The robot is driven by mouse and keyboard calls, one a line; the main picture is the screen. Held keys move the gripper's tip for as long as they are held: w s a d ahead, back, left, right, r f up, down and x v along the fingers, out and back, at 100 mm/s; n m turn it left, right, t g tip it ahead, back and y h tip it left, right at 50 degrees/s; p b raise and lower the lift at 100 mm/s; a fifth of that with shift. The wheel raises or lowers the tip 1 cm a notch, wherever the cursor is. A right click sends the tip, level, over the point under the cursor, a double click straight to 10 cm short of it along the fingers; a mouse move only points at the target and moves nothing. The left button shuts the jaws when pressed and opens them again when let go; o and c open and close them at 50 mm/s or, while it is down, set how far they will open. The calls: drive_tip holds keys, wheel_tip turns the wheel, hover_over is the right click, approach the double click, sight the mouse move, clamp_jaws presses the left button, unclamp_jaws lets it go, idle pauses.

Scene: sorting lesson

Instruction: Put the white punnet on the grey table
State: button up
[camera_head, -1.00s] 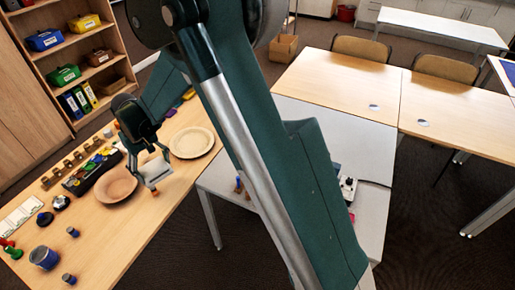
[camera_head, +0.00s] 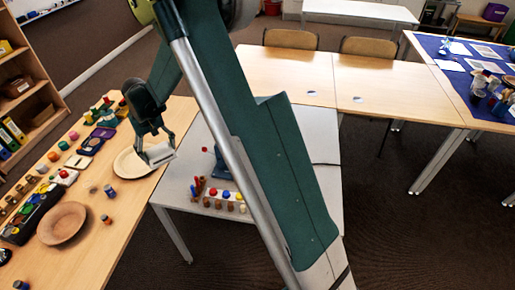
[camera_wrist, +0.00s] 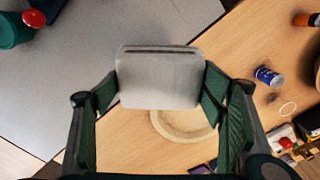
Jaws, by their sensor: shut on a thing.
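My gripper (camera_head: 158,142) is shut on the white punnet (camera_head: 159,155), which shows as a small pale box between its fingers. In the wrist view the punnet (camera_wrist: 160,80) sits level between both fingers (camera_wrist: 160,100). It is held above the wooden table, near the edge facing the grey table (camera_head: 318,130). The grey table (camera_wrist: 75,85) fills the upper left of the wrist view. My arm hides the middle of the grey table in the head view.
A cream plate (camera_head: 124,168) lies on the wooden table (camera_head: 125,215) below my gripper. A brown plate (camera_head: 62,236) is nearer. On the grey table stand several knobbed cylinders (camera_head: 226,194) and a dark blue object (camera_head: 220,163). The far grey area right of my arm looks clear.

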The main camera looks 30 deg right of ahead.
drive_tip(key=s+d+m, duration=0.3)
drive_tip(key=d, duration=1.5)
drive_tip(key=s+d+m, duration=0.3)
drive_tip(key=d, duration=1.5)
drive_tip(key=s+d+m, duration=0.3)
drive_tip(key=d, duration=1.5)
drive_tip(key=shift+m, duration=0.3)
drive_tip(key=shift+s, duration=0.1)
drive_tip(key=shift+a+f+b, duration=0.1)
drive_tip(key=shift+f+b, duration=0.6)
drive_tip(key=shift+f, duration=2.4)
drive_tip(key=shift+f, duration=0.1)
drive_tip(key=shift+f+b, duration=0.4)
drive_tip(key=shift+f, duration=1.35)
drive_tip(key=shift+f, duration=0.15)
